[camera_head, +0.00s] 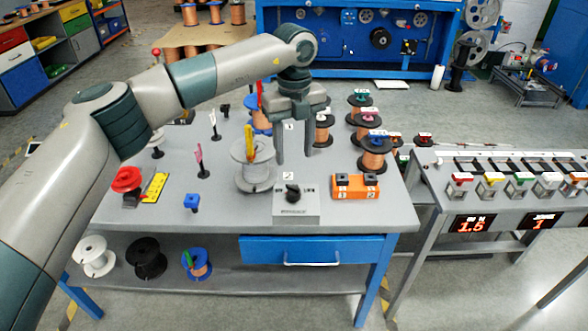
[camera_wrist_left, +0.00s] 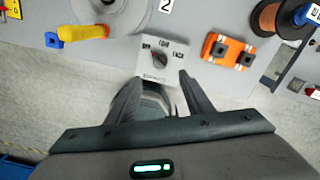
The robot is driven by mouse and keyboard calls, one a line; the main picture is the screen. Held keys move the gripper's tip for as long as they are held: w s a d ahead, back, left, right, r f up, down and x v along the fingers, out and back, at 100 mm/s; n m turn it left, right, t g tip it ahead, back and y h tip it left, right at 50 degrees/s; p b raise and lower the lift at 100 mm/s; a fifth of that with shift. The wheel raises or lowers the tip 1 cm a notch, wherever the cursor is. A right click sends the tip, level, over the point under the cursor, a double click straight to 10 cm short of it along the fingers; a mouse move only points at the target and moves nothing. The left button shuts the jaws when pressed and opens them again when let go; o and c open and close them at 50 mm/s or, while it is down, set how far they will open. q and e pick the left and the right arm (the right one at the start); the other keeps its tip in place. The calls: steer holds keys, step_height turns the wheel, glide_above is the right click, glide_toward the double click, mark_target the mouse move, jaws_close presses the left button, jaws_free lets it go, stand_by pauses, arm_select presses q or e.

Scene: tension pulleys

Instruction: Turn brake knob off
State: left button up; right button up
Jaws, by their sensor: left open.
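The brake knob (camera_head: 292,192) is a black knob on a grey box (camera_head: 296,212) with printed labels, near the front edge of the grey table. In the left wrist view the knob (camera_wrist_left: 158,58) sits on its box just beyond my fingertips. Its black pointer is angled toward the upper left there. My left gripper (camera_head: 294,158) points down above the table, behind the knob in the head view. My right gripper is not in view.
An orange block (camera_head: 356,193) with two black buttons stands right of the box. A grey spool (camera_head: 255,176) with a yellow handle stands to the left. Several copper wire spools (camera_head: 375,152) stand at the right. A red emergency-style button (camera_head: 127,180) is at the left.

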arm_select(q)
steer(key=shift+r, duration=2.8)
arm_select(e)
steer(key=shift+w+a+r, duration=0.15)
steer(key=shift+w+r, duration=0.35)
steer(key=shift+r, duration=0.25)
